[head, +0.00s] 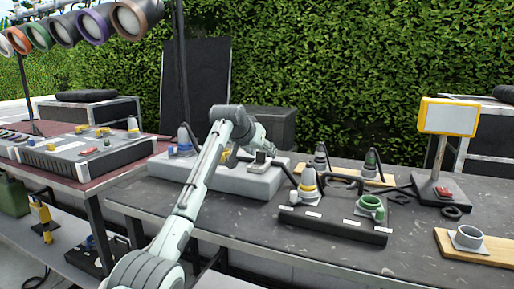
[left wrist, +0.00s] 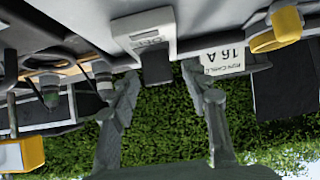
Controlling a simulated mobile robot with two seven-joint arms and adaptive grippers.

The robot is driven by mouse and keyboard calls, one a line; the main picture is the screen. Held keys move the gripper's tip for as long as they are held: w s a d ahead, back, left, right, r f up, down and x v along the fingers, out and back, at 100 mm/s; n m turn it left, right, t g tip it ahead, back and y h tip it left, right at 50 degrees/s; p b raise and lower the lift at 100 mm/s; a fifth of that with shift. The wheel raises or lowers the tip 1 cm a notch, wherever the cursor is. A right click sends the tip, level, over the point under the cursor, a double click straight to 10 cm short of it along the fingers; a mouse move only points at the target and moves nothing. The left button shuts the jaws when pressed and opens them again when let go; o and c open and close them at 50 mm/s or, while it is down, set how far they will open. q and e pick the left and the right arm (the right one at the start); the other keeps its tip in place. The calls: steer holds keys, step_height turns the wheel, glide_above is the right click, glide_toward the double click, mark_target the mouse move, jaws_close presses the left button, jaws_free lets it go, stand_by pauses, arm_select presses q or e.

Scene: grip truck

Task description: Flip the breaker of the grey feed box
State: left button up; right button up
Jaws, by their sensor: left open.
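The grey feed box (head: 218,180) is a long light grey box lying on the dark table in the head view, partly hidden by my left arm. Its breaker (head: 261,157) stands up near the right end. In the left wrist view, which looks upside down, the breaker has a pale housing and a dark lever (left wrist: 157,67). My left gripper (head: 266,146) is open at the breaker. In the left wrist view its two fingertips (left wrist: 160,74) lie on either side of the dark lever; I cannot tell whether they touch it. My right gripper is not in view.
A yellow-framed lamp (head: 448,117) stands farther right. The table's front strip is clear.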

arm_select(q)
steer(key=v, duration=1.1)
steer(key=shift+s, duration=0.3)
steer(key=shift+r, duration=0.1)
steer(key=shift+c, duration=0.4)
